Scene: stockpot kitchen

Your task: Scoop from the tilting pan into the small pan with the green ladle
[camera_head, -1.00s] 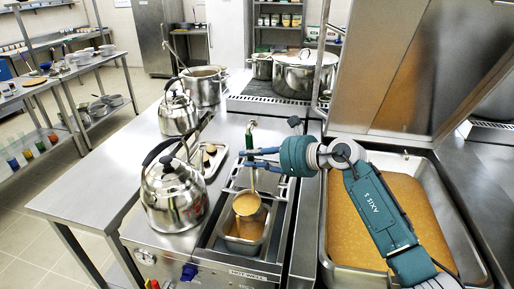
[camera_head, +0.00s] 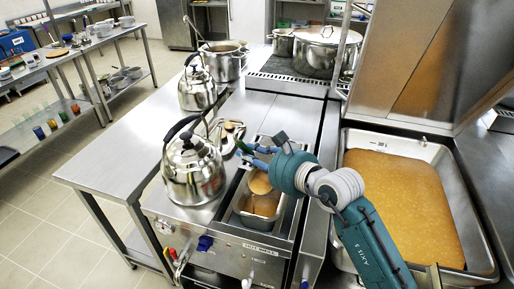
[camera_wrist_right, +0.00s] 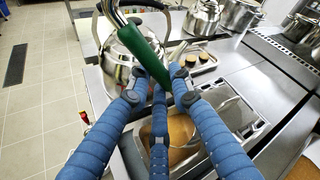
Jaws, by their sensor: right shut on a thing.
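My right gripper (camera_head: 255,152) is shut on the green handle of the ladle (camera_head: 243,147); the green handle also shows large in the right wrist view (camera_wrist_right: 148,48). The ladle's bowl (camera_head: 260,183) is over the small pan (camera_head: 244,217), and brown shows in it. Whether the bowl touches the pan is unclear. The small pan is set in the hot well and has brown food in it. The tilting pan (camera_head: 487,262), at the right, holds a broad layer of orange-brown food. My left gripper is not in view.
Two kettles, a near one (camera_head: 193,170) and a far one (camera_head: 197,90), stand left of the hot well. A small tray (camera_head: 215,146) lies behind the near kettle. Pots, including a large lidded stockpot (camera_head: 327,52), stand at the back. The tilting pan's raised lid (camera_head: 400,60) rises at the right.

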